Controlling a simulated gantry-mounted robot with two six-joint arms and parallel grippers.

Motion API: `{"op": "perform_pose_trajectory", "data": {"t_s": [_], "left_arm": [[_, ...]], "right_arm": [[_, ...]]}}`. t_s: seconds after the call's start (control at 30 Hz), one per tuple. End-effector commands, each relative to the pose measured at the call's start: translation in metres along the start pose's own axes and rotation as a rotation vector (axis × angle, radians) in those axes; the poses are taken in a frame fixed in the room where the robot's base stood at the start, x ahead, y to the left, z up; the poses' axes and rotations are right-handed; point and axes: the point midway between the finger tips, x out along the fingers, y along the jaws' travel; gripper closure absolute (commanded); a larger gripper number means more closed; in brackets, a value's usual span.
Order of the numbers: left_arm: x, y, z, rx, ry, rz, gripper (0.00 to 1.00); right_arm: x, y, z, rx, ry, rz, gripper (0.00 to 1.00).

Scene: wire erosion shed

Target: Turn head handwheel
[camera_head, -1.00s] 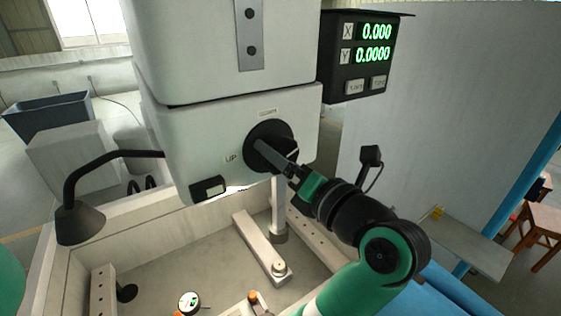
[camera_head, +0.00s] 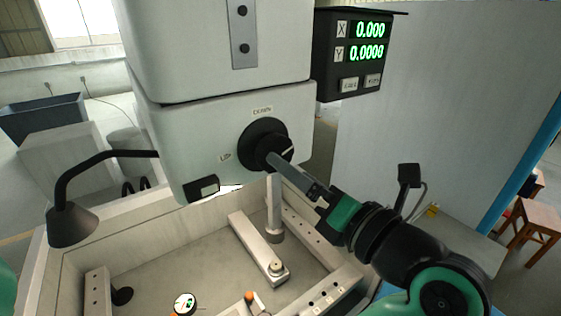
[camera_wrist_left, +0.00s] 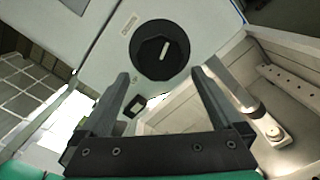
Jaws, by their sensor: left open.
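The head handwheel (camera_head: 257,133) is a black disc with a white mark on the front of the pale machine head (camera_head: 190,130). Labels UP and DOWN sit beside it. In the left wrist view the handwheel (camera_wrist_left: 150,35) lies ahead, beyond the fingertips. My left gripper (camera_wrist_left: 160,76) is open, its two dark fingers apart with nothing between them. A gripper (camera_head: 272,160) on an arm from the lower right overlaps the handwheel in the head view; it matches the wrist view, which shows no other gripper. I cannot see contact. My right gripper is not visible.
A black lamp (camera_head: 72,224) on a bent arm is at left. A readout box (camera_head: 352,55) hangs at upper right. Below the head, a post (camera_head: 275,200) and a bar (camera_head: 255,248) stand in the open tank. A dial gauge (camera_head: 185,303) is at the front.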

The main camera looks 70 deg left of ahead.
Motion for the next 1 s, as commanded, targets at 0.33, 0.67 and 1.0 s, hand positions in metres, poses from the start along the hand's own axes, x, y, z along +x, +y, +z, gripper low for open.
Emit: {"op": "perform_pose_trajectory", "data": {"t_s": [0.33,0.67,1.0], "left_arm": [[-0.052,0.0,0.0,-0.001,0.0,0.001,0.0],[-0.053,0.0,0.0,-0.001,0.0,0.001,0.0],[-0.048,0.01,0.009,-0.027,-0.043,0.034,0.0]], "right_arm": [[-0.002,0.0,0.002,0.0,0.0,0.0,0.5],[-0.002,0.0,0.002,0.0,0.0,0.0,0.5],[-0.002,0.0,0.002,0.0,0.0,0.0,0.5]]}}
